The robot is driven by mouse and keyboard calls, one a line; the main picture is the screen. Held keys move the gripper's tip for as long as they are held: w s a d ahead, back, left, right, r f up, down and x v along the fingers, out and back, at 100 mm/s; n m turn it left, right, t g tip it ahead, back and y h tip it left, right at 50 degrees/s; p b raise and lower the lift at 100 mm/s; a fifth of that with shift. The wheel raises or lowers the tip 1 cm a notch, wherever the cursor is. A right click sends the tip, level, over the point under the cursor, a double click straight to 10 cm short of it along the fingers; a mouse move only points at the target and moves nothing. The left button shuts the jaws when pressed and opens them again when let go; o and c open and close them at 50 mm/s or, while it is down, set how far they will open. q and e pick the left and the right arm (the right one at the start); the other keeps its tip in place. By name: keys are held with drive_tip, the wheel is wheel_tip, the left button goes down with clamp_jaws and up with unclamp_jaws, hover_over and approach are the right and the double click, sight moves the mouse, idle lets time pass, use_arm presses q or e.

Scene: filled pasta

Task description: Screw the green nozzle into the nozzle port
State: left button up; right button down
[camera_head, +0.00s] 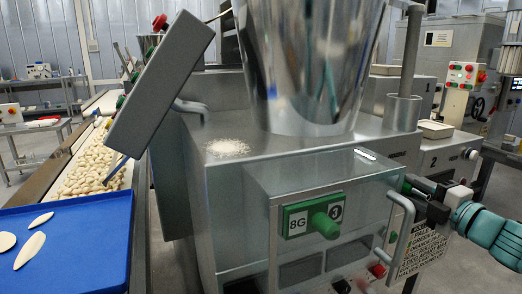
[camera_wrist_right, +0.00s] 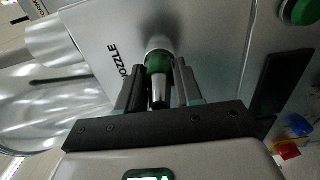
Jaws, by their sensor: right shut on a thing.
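The green nozzle (camera_wrist_right: 158,62) is between the two fingers of my right gripper (camera_wrist_right: 157,88) in the wrist view, with its dark tapered end toward the gripper. Its far end meets a pale round collar (camera_wrist_right: 159,43), which looks like the nozzle port, on the panel marked NOZZLE. I cannot tell how deep it sits in it. In the head view my right gripper (camera_head: 413,191) is at the right side of the steel machine (camera_head: 235,190), shut on the nozzle, of which a bit of green (camera_head: 406,187) shows. My left gripper is not in view.
A bent handle (camera_head: 402,225) stands out just left of the right gripper. A green plate marked 8G (camera_head: 297,222) with a knob is on the machine's front. A steel hopper (camera_head: 310,60) stands on top. A blue tray (camera_head: 65,250) with dough pieces lies at left.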

drive_tip(key=m+p, duration=0.3)
drive_tip(key=p, duration=0.1)
drive_tip(key=m+p, duration=0.7)
drive_tip(key=shift+r+p, duration=0.3)
drive_tip(key=shift+r, duration=0.1)
drive_tip(key=shift+f+m+p, duration=0.15)
drive_tip(key=shift+m+p, duration=0.15)
drive_tip(key=shift+m, duration=0.1)
drive_tip(key=shift+f, duration=0.25)
